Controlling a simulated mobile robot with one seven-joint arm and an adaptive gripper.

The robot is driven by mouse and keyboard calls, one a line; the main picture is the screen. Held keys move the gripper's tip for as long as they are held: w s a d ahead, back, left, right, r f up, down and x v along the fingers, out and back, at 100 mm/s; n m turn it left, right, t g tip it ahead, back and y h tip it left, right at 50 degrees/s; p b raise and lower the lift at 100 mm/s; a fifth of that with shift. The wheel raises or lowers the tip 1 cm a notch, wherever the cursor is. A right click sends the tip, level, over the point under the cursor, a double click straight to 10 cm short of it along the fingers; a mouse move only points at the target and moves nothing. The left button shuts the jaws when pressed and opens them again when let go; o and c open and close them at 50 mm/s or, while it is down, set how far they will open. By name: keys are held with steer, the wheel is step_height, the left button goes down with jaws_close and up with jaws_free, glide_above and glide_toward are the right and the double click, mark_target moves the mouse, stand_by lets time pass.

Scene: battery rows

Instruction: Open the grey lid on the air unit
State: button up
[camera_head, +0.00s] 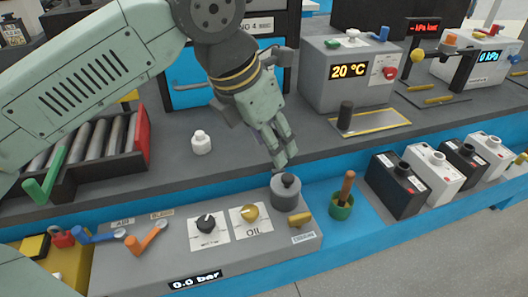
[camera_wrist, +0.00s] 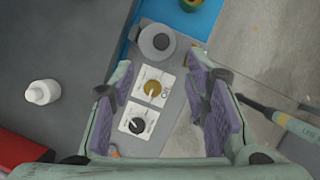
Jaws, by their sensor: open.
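The air unit (camera_head: 140,272) is a long grey box at the front, with a display reading 0.0 bar. Its grey lid (camera_head: 286,183), with a darker knob on top, sits on a round grey body at the unit's right end. In the wrist view the lid (camera_wrist: 157,43) shows from above, beyond my fingertips and between them. My gripper (camera_head: 280,155) is just above and slightly behind the lid in the head view, pointing down. It is open and empty, and appears apart from the lid. The lid looks seated.
The unit also carries a black knob (camera_head: 206,224), a yellow oil knob (camera_head: 250,212), an orange lever (camera_head: 146,237) and a blue lever (camera_head: 95,235). A green cup (camera_head: 341,208) with a brown handle stands to the right. A white bottle (camera_head: 201,142) stands behind on the bench.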

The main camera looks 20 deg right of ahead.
mark_target(288, 177)
steer(key=p+x, duration=0.1)
steer(key=x, duration=0.9)
steer(key=shift+s+d+f, duration=0.1)
steer(key=shift+f, duration=0.25)
steer(key=shift+c, duration=0.3)
jaws_close()
